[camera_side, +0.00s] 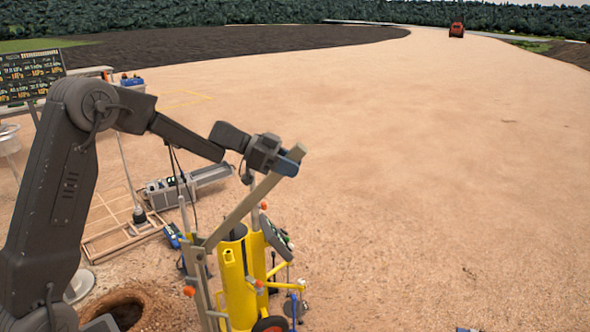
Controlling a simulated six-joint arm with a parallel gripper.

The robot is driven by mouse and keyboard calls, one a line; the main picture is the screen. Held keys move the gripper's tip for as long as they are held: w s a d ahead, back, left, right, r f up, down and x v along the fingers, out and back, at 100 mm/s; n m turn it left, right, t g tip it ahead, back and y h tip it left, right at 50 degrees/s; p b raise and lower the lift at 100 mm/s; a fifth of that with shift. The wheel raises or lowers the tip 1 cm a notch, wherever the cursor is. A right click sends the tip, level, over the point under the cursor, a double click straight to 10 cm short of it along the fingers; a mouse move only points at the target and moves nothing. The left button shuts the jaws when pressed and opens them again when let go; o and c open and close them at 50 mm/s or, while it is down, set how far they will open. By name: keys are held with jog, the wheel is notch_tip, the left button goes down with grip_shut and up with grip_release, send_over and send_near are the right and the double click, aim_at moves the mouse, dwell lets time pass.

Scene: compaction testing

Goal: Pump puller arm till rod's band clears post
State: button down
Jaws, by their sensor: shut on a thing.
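The puller arm (243,212) is a long flat grey-tan bar that slopes up to the right from the top of a grey post (203,285). My gripper (290,160) is shut on the upper end of this bar, which is raised well above the post. The fingertips are small and partly hidden by the bar. A thin upright rod (184,218) shows beside the post. I cannot make out a band on it, so its height against the post cannot be told.
A yellow cart (237,280) with orange knobs and wheels stands right beside the post. A round hole (125,310) lies open at the lower left. A grey case (170,192), a wooden frame (110,225) and a display board (30,75) stand behind. The ground to the right is clear.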

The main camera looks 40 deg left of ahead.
jog(key=c, duration=0.8)
grip_release()
jog(key=shift+c, duration=0.2)
jog(key=v, duration=1.3)
jog(key=shift+s+a, duration=0.25)
jog(key=shift+a, duration=0.05)
